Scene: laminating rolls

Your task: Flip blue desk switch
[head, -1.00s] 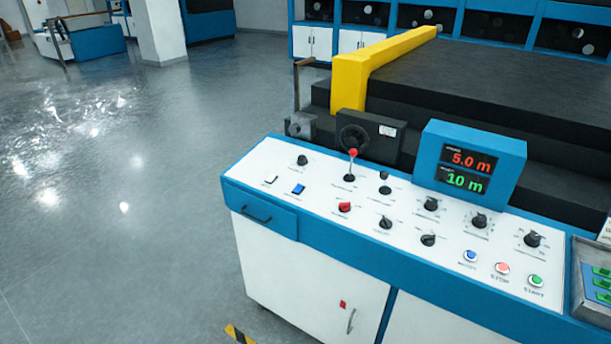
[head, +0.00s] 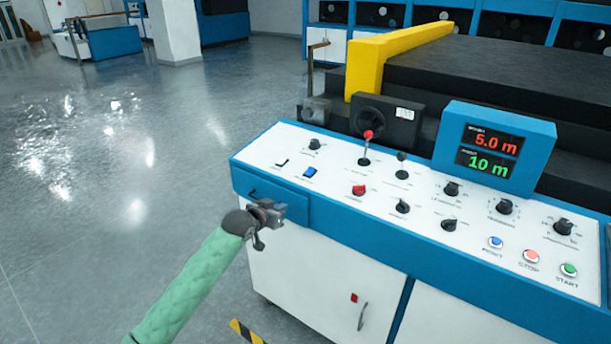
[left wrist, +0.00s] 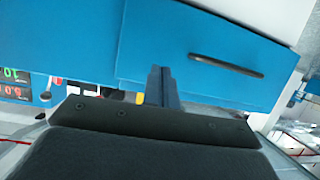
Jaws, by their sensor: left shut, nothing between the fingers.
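The blue desk switch (head: 310,173) is a small blue rocker near the left end of the white panel top (head: 330,150) in the head view. A white switch (head: 282,163) sits just left of it. My left gripper (head: 278,211) is in front of the desk's blue drawer front, below and left of the blue switch and apart from it. Its fingers are shut and empty. In the left wrist view the closed fingers (left wrist: 160,85) point at the blue drawer front (left wrist: 210,55). The blue switch does not show there. My right gripper is not in view.
A red-tipped lever (head: 367,136), a red knob (head: 359,190) and several black knobs stand right of the switch. A display box (head: 495,147) rises at the back. The drawer handle (left wrist: 226,66) sticks out near my fingers. Open floor (head: 130,200) lies left.

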